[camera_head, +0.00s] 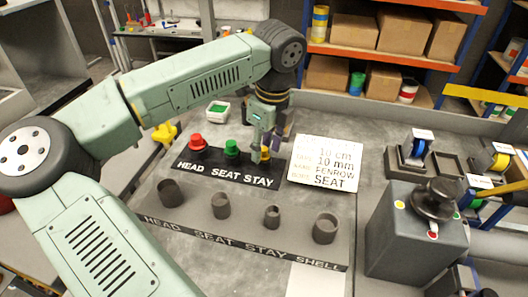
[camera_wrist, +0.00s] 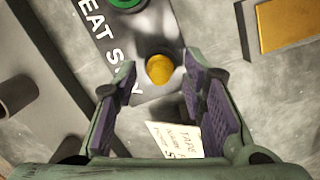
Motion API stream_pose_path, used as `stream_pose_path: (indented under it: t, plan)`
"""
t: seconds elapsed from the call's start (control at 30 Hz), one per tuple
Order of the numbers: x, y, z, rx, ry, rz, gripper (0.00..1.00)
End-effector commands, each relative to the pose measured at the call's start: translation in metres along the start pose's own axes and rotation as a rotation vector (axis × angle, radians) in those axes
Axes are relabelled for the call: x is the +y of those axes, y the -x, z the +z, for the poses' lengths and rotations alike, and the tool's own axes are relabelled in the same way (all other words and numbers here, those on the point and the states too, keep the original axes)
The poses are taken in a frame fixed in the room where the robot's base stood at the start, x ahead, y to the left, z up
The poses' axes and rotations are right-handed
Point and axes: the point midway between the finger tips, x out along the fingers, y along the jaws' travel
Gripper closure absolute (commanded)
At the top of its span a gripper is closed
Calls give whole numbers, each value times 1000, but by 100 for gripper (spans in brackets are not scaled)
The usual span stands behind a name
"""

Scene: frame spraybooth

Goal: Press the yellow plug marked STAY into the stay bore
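The yellow plug (camera_head: 265,154) stands at the STAY end of the black strip labelled HEAD SEAT STAY. It is partly hidden behind my gripper (camera_head: 265,128) in the head view. In the wrist view the yellow plug (camera_wrist: 160,69) shows as a round top between my two spread fingers, with gaps on both sides. My gripper is open, pointing down over the plug and not visibly touching it. The stay bore (camera_head: 271,216) is an upright grey cylinder above the word STAY on the front strip.
A red plug (camera_head: 196,142) and a green plug (camera_head: 231,148) stand left of the yellow one. Other grey cylinders stand at HEAD (camera_head: 169,192), SEAT (camera_head: 220,205) and SHELL (camera_head: 325,227). A printed card (camera_head: 325,163) lies just right. A grey control box (camera_head: 412,235) stands at the right.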

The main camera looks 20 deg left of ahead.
Motion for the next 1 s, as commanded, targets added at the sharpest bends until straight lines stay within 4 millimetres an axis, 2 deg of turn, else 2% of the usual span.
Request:
stream_pose_path:
  t: [0.07, 0.63, 0.87, 1.0]
  plan:
    - [0, 0, 0, 0, 0, 0, 62]
    - [0, 0, 0, 1, -1, 0, 100]
    - [0, 1, 0, 0, 0, 0, 100]
    - [0, 9, 2, -2, 1, 0, 100]
